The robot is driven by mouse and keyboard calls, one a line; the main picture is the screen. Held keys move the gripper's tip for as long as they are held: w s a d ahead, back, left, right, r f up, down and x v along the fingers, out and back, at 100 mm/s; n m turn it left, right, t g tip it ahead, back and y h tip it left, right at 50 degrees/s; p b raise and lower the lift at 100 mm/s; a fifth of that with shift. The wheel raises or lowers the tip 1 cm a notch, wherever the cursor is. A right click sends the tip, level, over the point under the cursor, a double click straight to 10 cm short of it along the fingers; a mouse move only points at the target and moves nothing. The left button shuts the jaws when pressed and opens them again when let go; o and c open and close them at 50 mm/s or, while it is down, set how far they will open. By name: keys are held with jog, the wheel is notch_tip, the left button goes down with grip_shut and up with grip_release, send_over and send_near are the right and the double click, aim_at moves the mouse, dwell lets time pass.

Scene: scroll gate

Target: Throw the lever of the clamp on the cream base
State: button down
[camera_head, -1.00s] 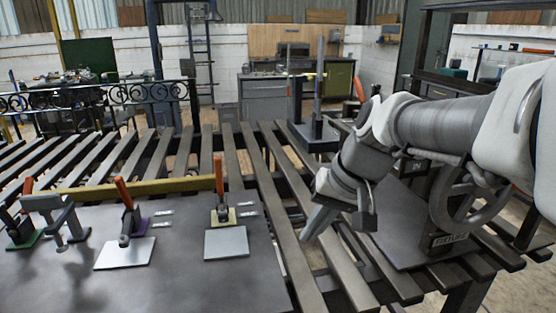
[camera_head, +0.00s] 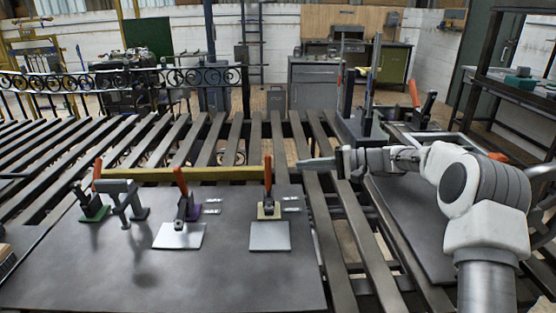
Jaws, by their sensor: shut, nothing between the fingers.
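The clamp on the cream base (camera_head: 269,211) stands at the right of the dark plate's back part, with a pale sheet (camera_head: 268,236) in front of it. Its orange lever (camera_head: 268,171) stands upright. My gripper (camera_head: 303,164) is shut and empty. It points left, and its tip appears a little right of the orange lever, with a gap between them in the picture. I cannot tell how far apart they are in depth.
A clamp on a purple base (camera_head: 190,212) and one on a green base (camera_head: 93,213) stand to the left, both with raised orange levers. A grey bracket (camera_head: 122,200) stands between them. A yellow bar (camera_head: 190,173) runs behind. The dark plate's front (camera_head: 200,285) is clear.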

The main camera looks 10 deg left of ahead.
aim_at(268, 173)
jog(key=w+a+f+y, duration=0.2)
jog(key=w+a, duration=0.2)
jog(key=a, duration=0.5)
jog(key=shift+m+t, duration=0.5)
jog(key=shift+s+d+r+b, duration=0.1)
jog(key=shift+s+d+r, duration=0.05)
jog(key=shift+s, duration=0.5)
jog(key=shift+s+d+r+b, duration=0.1)
jog(key=shift+s+d+r, duration=0.1)
jog(key=shift+s, duration=0.4)
jog(key=shift+s+d+r+b, duration=0.1)
jog(key=shift+s+d, duration=0.05)
jog(key=shift+s, duration=0.5)
